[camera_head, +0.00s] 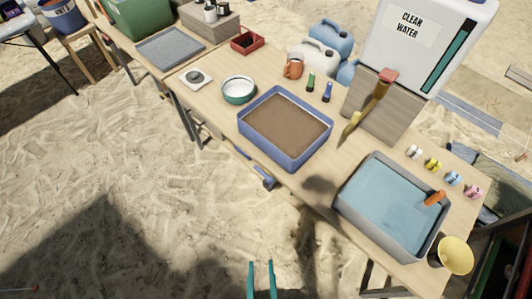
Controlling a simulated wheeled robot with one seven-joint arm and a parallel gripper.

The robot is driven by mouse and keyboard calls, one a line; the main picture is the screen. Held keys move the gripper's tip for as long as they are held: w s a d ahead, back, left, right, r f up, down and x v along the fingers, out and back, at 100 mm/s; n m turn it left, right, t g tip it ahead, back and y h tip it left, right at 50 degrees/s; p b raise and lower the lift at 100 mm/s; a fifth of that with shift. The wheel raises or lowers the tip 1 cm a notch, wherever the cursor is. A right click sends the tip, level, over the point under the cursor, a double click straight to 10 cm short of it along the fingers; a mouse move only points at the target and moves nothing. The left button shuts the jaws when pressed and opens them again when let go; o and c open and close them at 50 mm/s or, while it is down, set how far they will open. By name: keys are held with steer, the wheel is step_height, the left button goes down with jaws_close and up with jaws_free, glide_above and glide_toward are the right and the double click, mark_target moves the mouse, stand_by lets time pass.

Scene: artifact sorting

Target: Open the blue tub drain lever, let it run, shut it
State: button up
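The blue tub (291,163) stands on the wooden table in the middle of the view, with brown, muddy-looking contents. A blue lever-like part (268,183) sticks out below the table's front edge, under the tub; it looks like the drain lever. I cannot tell its exact setting, and no flow shows. My gripper (261,264) shows at the bottom edge as two teal fingers. They are apart with nothing between them, over the sand, well short of the lever and not touching it.
A grey tub (351,212) with bluish water and an orange-handled tool stands at the right. A clean-water tank (425,45) sits on a wooden block behind. A white-green bowl (238,91) is left of the blue tub. The sand before the table is clear.

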steer(key=w+a+f+n+g, duration=0.2)
steer(key=w+f+n, duration=0.1)
steer(key=f, duration=0.6)
steer(key=w+a+f+n+g, duration=0.1)
steer(key=w+f+n+g, duration=0.15)
steer(key=f, duration=0.65)
steer(key=n+h, duration=0.3)
steer(key=h, duration=0.9)
glide_toward(262, 173)
steer(key=w+d+f+t, duration=0.1)
steer(key=w+d+f, duration=0.1)
steer(key=w+d, duration=0.2)
steer(key=shift+w+f, duration=0.35)
steer(key=shift+w, duration=0.7)
steer(key=shift+d+m, duration=0.15)
steer(key=shift+m, duration=0.1)
jaws_close()
